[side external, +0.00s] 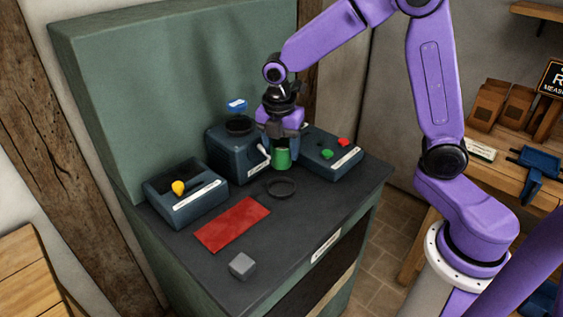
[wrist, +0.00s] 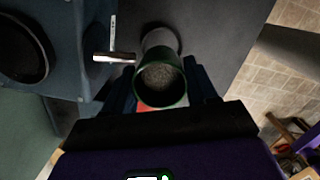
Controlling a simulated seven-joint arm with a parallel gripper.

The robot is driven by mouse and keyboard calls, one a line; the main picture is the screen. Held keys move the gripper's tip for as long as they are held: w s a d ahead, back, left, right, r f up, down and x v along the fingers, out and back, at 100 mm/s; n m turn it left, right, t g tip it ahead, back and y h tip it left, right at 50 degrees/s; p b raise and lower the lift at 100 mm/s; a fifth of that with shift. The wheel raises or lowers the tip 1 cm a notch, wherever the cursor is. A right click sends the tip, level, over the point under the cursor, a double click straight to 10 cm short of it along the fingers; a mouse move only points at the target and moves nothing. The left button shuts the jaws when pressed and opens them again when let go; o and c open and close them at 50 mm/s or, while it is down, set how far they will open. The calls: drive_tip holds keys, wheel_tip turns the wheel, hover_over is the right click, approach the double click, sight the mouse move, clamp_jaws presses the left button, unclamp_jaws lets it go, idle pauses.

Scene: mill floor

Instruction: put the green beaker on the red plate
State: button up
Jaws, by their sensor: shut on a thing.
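The green beaker (side external: 282,160) is between the fingers of my gripper (side external: 281,150), which is shut on it from above. It looks upright, just behind a dark ring on the bench; I cannot tell if its base touches the bench. In the wrist view the beaker (wrist: 160,84) shows its open mouth with grey grainy contents, between the fingers (wrist: 162,88). The red plate (side external: 232,225) is a flat rectangle on the bench, left and nearer the camera, with nothing on it. A small red patch shows below the beaker in the wrist view; I cannot tell what it is.
The dark ring (side external: 281,187) lies before the beaker. A dark box with a lever (side external: 228,155) is close left of my gripper; a box with green and red knobs (side external: 330,156) is right. A box with a yellow knob (side external: 184,194) and a grey cube (side external: 242,265) flank the plate.

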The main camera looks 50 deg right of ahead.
drive_tip(key=s+a+r, duration=0.2)
drive_tip(key=s+a, duration=0.1)
drive_tip(key=s, duration=0.3)
drive_tip(key=s+a+r, duration=0.3)
drive_tip(key=s+a, duration=0.1)
drive_tip(key=s, duration=0.2)
drive_tip(key=w+a+f, duration=0.1)
drive_tip(key=w+f, duration=0.2)
drive_tip(key=w+a+f, duration=0.2)
drive_tip(key=w, duration=0.2)
drive_tip(key=w+a+f, duration=0.1)
drive_tip(key=w+f, duration=0.2)
drive_tip(key=w, duration=0.1)
drive_tip(key=shift+w+a+f, duration=0.15)
drive_tip(key=shift+a+f, duration=0.1)
drive_tip(key=shift+f, duration=0.05)
drive_tip(key=shift+w+a+f, duration=0.2)
drive_tip(key=shift+w+f, duration=0.3)
drive_tip(key=shift+f, duration=0.1)
drive_tip(key=shift+w+f, duration=0.1)
drive_tip(key=shift+f, duration=1.55)
drive_tip(key=shift+f, duration=0.1)
drive_tip(key=o, duration=1.1)
